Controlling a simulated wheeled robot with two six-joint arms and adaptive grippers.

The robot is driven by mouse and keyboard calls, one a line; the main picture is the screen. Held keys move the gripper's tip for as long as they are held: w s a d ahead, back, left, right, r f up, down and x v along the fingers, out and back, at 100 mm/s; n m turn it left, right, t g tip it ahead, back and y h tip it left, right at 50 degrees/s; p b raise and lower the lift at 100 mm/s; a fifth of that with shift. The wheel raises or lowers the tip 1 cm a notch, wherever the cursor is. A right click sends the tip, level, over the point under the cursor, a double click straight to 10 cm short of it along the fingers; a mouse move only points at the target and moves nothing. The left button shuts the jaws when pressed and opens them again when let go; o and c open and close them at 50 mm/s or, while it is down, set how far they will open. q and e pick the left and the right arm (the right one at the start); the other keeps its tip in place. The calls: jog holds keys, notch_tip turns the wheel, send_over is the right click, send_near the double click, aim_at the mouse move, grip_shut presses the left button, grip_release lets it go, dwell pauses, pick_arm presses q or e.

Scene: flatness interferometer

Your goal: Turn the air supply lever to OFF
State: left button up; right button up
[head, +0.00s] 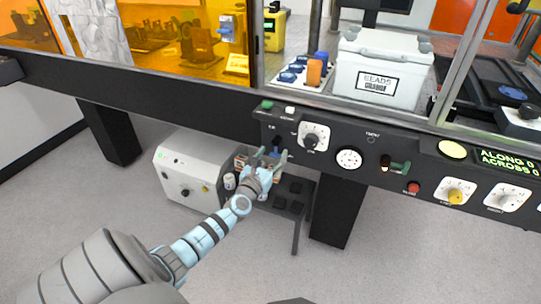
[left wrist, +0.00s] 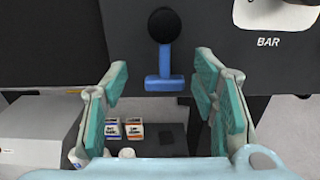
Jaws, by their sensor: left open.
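The lever is blue with a round black pivot; in the left wrist view the blue lever (left wrist: 165,66) hangs straight down from the pivot and ends in a wide crossbar. It is on the dark front panel (left wrist: 120,45). In the head view the lever (head: 276,143) is small and partly hidden by my gripper. My left gripper (head: 271,155) is open and empty. In the left wrist view its fingers (left wrist: 161,80) stand one on each side of the lever's crossbar, with a gap on both sides. My right gripper is in neither view.
A white box unit (head: 190,165) and a low dark stand (head: 294,187) are below. A white beads box (head: 378,75) stands above.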

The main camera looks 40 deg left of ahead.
pick_arm(q)
jog(key=shift+d+r, duration=0.1)
jog(key=shift+d, duration=0.15)
jog(key=v, duration=1.2)
jog(key=shift+w+a, duration=0.1)
jog(key=shift+a, duration=0.05)
